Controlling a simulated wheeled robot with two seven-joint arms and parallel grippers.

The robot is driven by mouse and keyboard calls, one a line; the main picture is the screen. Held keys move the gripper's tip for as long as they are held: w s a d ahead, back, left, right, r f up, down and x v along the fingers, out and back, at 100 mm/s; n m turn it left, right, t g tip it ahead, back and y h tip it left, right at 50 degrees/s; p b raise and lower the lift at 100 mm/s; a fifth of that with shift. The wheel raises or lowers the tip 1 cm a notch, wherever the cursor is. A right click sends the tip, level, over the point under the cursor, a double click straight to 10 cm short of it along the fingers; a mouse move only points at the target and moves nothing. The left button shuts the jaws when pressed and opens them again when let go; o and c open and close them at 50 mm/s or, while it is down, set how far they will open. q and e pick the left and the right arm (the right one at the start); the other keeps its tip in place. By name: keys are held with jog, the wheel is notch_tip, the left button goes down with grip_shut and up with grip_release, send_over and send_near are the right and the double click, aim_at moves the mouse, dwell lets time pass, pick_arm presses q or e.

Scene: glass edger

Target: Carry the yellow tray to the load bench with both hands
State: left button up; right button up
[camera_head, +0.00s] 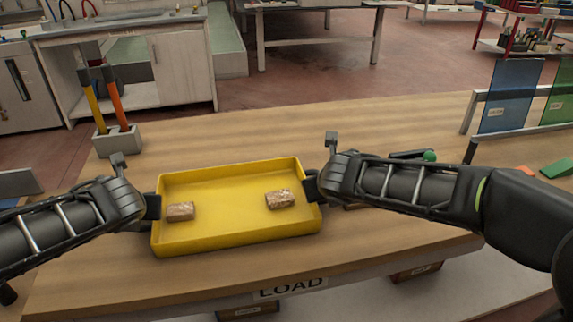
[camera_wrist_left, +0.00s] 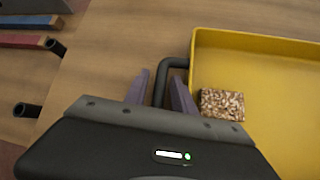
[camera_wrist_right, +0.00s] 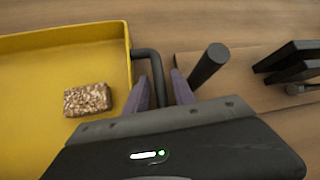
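The yellow tray (camera_head: 235,235) rests on the wooden load bench (camera_head: 400,125), close to its front edge above the LOAD label (camera_head: 290,287). It looks level, with two speckled brown blocks inside, one at left (camera_head: 180,211) and one at right (camera_head: 280,199). My left gripper (camera_head: 153,206) is at the tray's left end. Its fingers (camera_wrist_left: 160,92) stand on both sides of the dark handle, with small gaps showing. My right gripper (camera_head: 312,187) is at the right end. Its fingers (camera_wrist_right: 160,92) likewise stand around the right handle, apart from it.
A grey holder (camera_head: 117,141) with yellow- and orange-handled tools stands at the back left. A rack with blue (camera_head: 510,95) and green (camera_head: 560,100) panels is at the right. Dark objects lie beside my right gripper (camera_wrist_right: 290,65). The bench behind the tray is clear.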

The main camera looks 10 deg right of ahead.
jog(key=shift+a, duration=0.15)
pick_arm(q)
jog(key=v, duration=1.2)
jog(key=shift+d, duration=0.2)
pick_arm(e)
jog(key=shift+s+a+r, duration=0.1)
jog(key=shift+s+r, duration=0.25)
jog(key=shift+r, duration=0.05)
pick_arm(q)
jog(key=shift+w, duration=0.1)
pick_arm(e)
jog(key=v, duration=1.1)
pick_arm(q)
jog(key=shift+d+r, duration=0.1)
pick_arm(e)
jog(key=shift+a, duration=0.15)
